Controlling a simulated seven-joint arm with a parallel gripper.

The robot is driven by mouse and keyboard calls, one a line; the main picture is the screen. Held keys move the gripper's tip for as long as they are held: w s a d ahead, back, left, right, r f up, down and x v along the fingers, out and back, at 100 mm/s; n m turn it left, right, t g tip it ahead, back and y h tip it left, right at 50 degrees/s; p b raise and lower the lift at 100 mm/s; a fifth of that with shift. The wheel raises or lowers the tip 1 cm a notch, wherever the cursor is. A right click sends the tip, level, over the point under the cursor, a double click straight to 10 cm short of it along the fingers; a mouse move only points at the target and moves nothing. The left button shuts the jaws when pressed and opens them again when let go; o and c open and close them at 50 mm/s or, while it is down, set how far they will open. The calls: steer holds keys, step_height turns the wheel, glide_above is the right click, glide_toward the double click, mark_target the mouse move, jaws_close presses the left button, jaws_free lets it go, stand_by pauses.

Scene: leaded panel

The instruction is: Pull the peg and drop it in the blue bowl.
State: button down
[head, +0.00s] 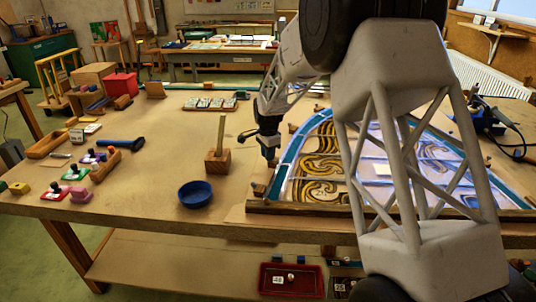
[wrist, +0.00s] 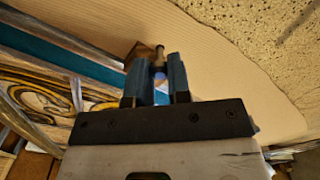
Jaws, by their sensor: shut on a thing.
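My gripper (head: 269,154) points down over the left edge of the leaded panel (head: 325,170). In the wrist view its two blue fingers (wrist: 160,72) are shut on a small dark peg (wrist: 159,51), whose rounded end shows between the fingertips. A brown wooden block (wrist: 138,52) lies just behind the fingertips. I cannot tell whether the peg is still seated in anything. The blue bowl (head: 195,194) stands near the front edge of the bench, left of my gripper, and looks empty. It is not in the wrist view.
A wooden block with an upright stick (head: 218,150) stands between bowl and gripper, slightly farther back. A dark-blue-headed tool (head: 121,143) and several small coloured pieces lie at the left. The bench (head: 150,185) is clear around the bowl. Wooden strips edge the panel.

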steer(key=shift+r, duration=1.85)
stand_by(0.5)
steer(key=shift+r, duration=2.4)
steer(key=shift+s+a, duration=0.1)
steer(key=s+a, duration=2.1)
steer(key=shift+s+a+r, duration=0.25)
steer(key=shift+a+r, duration=0.1)
steer(key=shift+r, duration=0.1)
stand_by(0.6)
